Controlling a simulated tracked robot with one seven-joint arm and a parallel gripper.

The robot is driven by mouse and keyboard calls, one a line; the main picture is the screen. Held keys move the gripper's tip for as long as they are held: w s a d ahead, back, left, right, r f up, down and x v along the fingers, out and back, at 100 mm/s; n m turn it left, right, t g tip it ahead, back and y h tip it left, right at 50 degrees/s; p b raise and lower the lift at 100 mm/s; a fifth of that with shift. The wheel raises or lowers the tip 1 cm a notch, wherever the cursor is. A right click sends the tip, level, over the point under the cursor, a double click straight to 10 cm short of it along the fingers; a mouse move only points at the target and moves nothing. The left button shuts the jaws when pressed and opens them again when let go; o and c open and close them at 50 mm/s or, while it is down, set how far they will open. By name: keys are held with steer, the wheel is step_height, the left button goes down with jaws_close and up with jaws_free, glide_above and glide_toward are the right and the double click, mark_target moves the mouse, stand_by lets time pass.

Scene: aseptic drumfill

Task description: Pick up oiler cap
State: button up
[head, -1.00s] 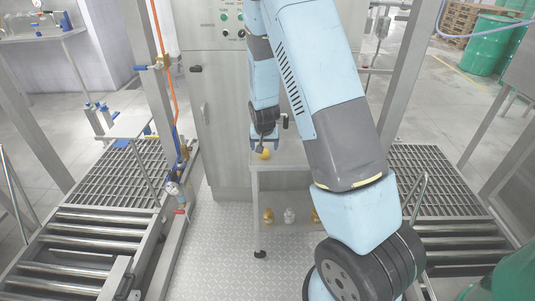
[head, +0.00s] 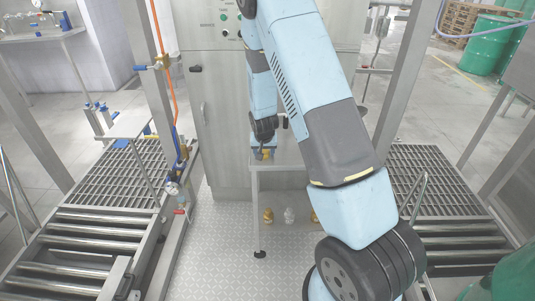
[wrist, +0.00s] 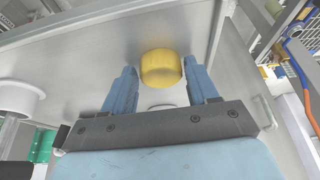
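The oiler cap is a short yellow cylinder (wrist: 161,68). In the wrist view it stands on a grey metal tabletop (wrist: 85,55), between and slightly beyond the tips of the two blue fingers. My gripper (wrist: 158,82) is open, with a gap on both sides of the cap. In the head view my gripper (head: 263,153) is low over the small table's left end. Only a little yellow of the cap shows there, mostly hidden by the fingers.
A tall steel cabinet (head: 215,120) stands behind the table. A white flanged part (wrist: 18,98) stands at the left in the wrist view.

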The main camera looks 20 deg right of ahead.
steer(key=c, duration=0.7)
steer(key=shift+o, duration=0.2)
steer(key=shift+r, duration=0.15)
